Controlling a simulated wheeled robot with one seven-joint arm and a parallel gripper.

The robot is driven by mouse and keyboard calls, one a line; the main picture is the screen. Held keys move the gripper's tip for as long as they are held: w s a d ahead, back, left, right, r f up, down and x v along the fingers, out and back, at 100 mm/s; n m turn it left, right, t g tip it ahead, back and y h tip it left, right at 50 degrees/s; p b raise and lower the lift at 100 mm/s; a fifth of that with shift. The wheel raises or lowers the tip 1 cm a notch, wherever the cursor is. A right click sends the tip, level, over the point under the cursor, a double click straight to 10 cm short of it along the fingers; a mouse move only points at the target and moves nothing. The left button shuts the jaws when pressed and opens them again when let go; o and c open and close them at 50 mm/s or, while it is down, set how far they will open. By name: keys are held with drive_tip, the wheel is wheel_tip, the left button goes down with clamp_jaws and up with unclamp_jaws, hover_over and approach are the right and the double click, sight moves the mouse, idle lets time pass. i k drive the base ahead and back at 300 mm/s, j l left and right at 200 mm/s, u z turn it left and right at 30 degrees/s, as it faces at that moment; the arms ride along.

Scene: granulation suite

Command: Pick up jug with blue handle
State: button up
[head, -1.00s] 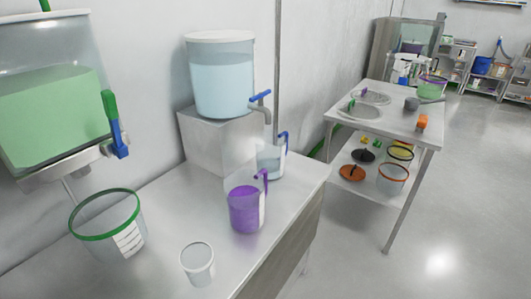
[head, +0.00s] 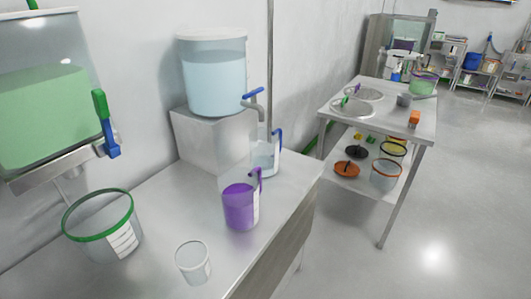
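A clear jug with a blue handle (head: 265,157) stands on the steel table, below the tap of the water tank and in front of its metal box. It holds some pale liquid. Its left part is partly hidden behind a second jug with a purple handle (head: 240,205), which holds purple liquid and stands nearer. The blue handle (head: 278,141) faces right. My gripper is not seen in the head view.
A round water tank (head: 213,75) with a blue-levered tap stands on a metal box (head: 213,140). A green-rimmed bucket (head: 103,228) and a clear beaker (head: 193,262) are on the near table. A second table (head: 407,125) stands beyond a gap. Open floor lies at right.

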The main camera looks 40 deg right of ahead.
sight(264, 143)
drive_tip(key=i+l+z, duration=0.1)
drive_tip(key=l, duration=0.3)
drive_tip(key=i+l+z, duration=0.1)
drive_tip(key=i+l, duration=0.15)
drive_tip(key=l, duration=0.15)
drive_tip(key=i+l+z, duration=0.1)
drive_tip(key=l, duration=0.3)
drive_tip(key=i+l+z, duration=0.1)
drive_tip(key=i+l, duration=0.15)
drive_tip(key=l, duration=0.15)
drive_tip(key=i+l, duration=0.2)
drive_tip(key=l, duration=0.15)
drive_tip(key=z, duration=0.05)
